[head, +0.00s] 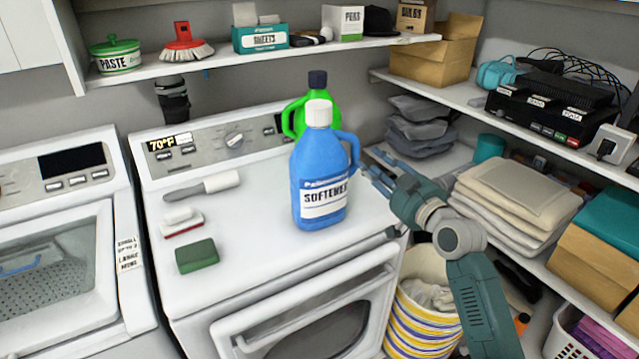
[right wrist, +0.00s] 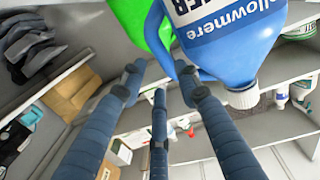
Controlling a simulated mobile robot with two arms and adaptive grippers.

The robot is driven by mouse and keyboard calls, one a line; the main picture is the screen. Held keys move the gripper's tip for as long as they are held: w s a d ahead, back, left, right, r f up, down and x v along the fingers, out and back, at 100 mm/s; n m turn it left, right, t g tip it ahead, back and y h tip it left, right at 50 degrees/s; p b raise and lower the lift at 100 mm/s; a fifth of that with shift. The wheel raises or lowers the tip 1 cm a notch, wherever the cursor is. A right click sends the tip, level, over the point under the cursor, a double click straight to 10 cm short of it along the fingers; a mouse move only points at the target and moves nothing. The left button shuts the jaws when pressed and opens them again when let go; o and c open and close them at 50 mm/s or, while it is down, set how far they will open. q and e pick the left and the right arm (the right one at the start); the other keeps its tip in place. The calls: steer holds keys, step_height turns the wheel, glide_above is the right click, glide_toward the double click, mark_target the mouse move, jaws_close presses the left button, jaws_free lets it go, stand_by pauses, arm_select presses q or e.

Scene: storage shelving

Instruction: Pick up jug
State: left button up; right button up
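A blue softener jug (head: 309,165) with a white cap stands upright on the white appliance top (head: 255,255), its handle toward the right. A green jug (head: 299,112) with a dark cap stands behind it, partly hidden. My right gripper (head: 369,166) is just right of the blue jug's handle, fingers pointing left toward it. In the right wrist view my three fingers (right wrist: 160,78) are spread and empty. There the blue jug (right wrist: 222,40) and the green jug (right wrist: 150,25) are just beyond the fingertips. I cannot tell whether a finger touches the handle. My left gripper is not in view.
A green sponge (head: 196,255), a red-and-white brush (head: 181,221) and a grey-handled scraper (head: 203,186) lie left of the blue jug. A shelf (head: 250,60) runs above the appliance. Right-hand shelves hold folded cloths (head: 515,200). A striped basket (head: 425,320) stands below my right arm.

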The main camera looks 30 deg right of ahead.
steer(key=w, duration=0.1)
steer(key=w+p, duration=0.1)
steer(key=w, duration=0.3)
steer(key=shift+f+p, duration=0.3)
steer(key=shift+p, duration=0.1)
steer(key=shift+c, duration=0.3)
